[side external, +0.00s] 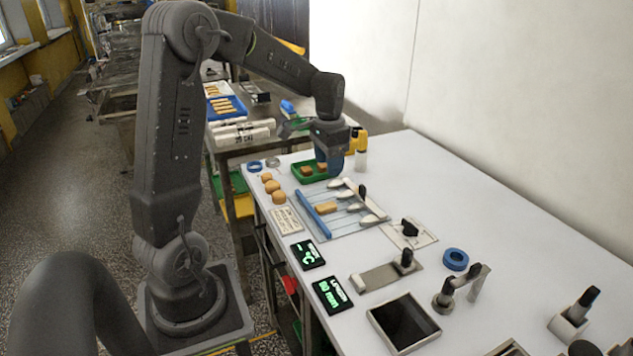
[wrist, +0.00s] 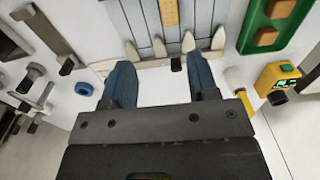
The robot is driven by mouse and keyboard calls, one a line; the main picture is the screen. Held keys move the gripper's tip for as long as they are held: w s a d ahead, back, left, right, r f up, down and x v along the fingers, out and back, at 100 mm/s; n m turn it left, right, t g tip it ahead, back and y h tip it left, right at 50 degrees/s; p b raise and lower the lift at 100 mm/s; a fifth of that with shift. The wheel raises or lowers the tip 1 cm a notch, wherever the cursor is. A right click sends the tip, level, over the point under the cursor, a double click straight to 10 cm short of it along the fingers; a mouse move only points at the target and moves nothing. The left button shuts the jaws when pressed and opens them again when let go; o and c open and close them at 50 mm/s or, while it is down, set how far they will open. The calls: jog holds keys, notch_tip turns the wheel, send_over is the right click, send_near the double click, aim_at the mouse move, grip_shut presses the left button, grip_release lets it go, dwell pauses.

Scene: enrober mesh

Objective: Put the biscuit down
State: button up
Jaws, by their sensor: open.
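A rectangular biscuit (side external: 326,208) lies on the wire mesh (side external: 347,222), between the blue bar and the pale spoon-shaped pieces. In the wrist view the biscuit (wrist: 169,12) shows at the top edge, beyond the fingertips and cut off by the frame. A green tray (wrist: 250,32) at the upper right there holds two more biscuits; in the side view the tray (side external: 298,181) is partly behind my gripper (side external: 329,168). In the wrist view my gripper (wrist: 160,78) has its blue fingers apart, with nothing between them.
A blue bar (side external: 312,214) runs along the mesh's left side. Several round tan pieces (side external: 272,187) lie near the table's left edge. A yellow device (side external: 357,140) stands behind my gripper. A blue ring (side external: 455,259) and metal fixtures stand nearer the camera. The table's right side is largely clear.

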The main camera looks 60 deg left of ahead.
jog(key=s+d+r+t, duration=0.2)
jog(key=s+d+r, duration=0.2)
jog(key=s+d, duration=0.3)
jog(key=s+d+r+t, duration=0.3)
jog(key=s+d, duration=0.5)
jog(key=d, duration=0.6)
jog(key=shift+s+d+r, duration=0.15)
jog(key=shift+s+r, duration=0.15)
jog(key=shift+r, duration=0.05)
